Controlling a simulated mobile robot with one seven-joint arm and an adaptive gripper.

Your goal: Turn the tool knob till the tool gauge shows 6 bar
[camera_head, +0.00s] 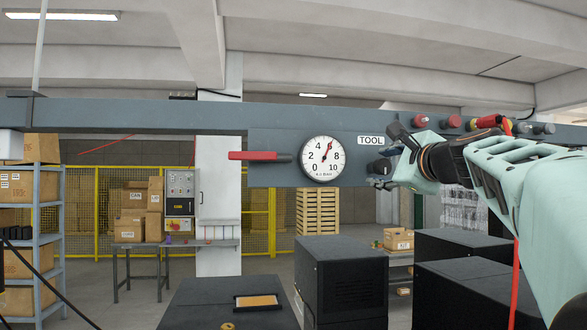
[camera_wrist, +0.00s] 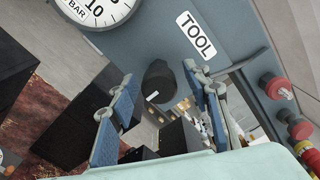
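The tool gauge (camera_head: 322,159) is a round white dial on the grey panel. Its red needle leans up and right, about at the 6 mark, whose numeral it seems to cover. The TOOL label (camera_head: 371,140) is right of the dial. The black tool knob (camera_head: 377,167) sits below the label; it also shows in the wrist view (camera_wrist: 157,82) with a white mark on its face. My gripper (camera_head: 388,158) is open. In the wrist view its blue-padded fingers (camera_wrist: 158,76) stand on either side of the knob, with gaps visible. The wrist view cuts off most of the dial.
A red-handled lever (camera_head: 253,156) juts from the panel's left. Red knobs (camera_head: 420,121) and a yellow-and-red fitting (camera_head: 490,121) sit on the rail to the right. Black cabinets (camera_head: 342,280) stand below. Shelving with boxes (camera_head: 32,225) is at the far left.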

